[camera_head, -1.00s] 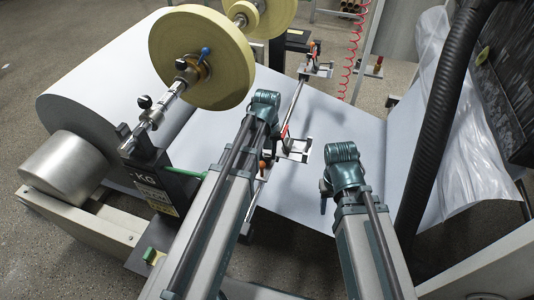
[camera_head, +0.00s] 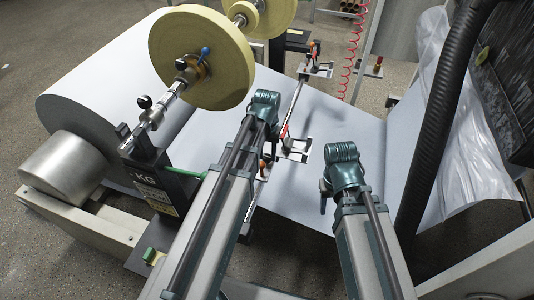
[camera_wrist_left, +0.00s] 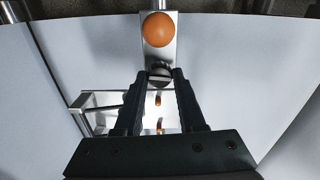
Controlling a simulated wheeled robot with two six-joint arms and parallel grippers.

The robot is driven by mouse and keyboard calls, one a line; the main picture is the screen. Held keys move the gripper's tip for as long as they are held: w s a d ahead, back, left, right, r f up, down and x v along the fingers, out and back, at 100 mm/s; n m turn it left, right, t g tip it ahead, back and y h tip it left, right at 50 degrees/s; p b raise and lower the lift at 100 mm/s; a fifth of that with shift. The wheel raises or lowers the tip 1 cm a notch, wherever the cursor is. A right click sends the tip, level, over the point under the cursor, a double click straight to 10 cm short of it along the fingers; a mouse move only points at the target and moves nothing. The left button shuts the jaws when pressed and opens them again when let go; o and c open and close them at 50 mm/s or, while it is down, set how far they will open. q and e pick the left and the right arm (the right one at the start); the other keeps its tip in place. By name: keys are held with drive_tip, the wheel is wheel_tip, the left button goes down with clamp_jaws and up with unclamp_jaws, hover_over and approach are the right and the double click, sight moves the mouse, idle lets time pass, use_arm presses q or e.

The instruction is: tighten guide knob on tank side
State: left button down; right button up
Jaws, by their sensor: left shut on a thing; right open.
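In the left wrist view, my left gripper (camera_wrist_left: 161,76) is shut on a small dark knob (camera_wrist_left: 160,75) on a metal bracket (camera_wrist_left: 165,52). A round orange ball knob (camera_wrist_left: 158,29) sits on the same bracket, just beyond the fingertips. In the head view, my left arm hides the jaws and the gripped knob. Beside that arm, a guide bracket (camera_head: 297,150) and an orange handle (camera_head: 262,165) show on the guide rod. Only a small dark part of my right gripper (camera_head: 323,203) shows below its arm, apart from the guide; its jaws are mostly hidden.
A white paper web (camera_head: 320,115) runs under both arms from a large roll (camera_head: 95,80). A yellow roll (camera_head: 220,60) on a shaft stands at upper left. Another guide bracket (camera_head: 316,70) is farther along the rod. A black hose (camera_head: 440,130) and clear plastic film (camera_head: 460,140) are at right.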

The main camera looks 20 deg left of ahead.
sight(267, 156)
use_arm(q)
drive_tip(key=c, duration=0.8)
unclamp_jaws()
drive_tip(key=shift+o, duration=0.2)
drive_tip(key=shift+r, duration=0.15)
wheel_tip(267, 156, up, 14)
drive_tip(key=p, duration=1.4)
drive_tip(key=shift+f, duration=0.2)
drive_tip(key=s+d+r+m+y+p, duration=0.1)
drive_tip(key=s+d+r+m+p, duration=0.2)
drive_tip(key=s+d, duration=0.8)
drive_tip(key=s+r+m, duration=0.1)
drive_tip(key=s, duration=0.2)
drive_tip(key=shift+d+p, duration=0.25)
drive_tip(key=shift+p, duration=0.1)
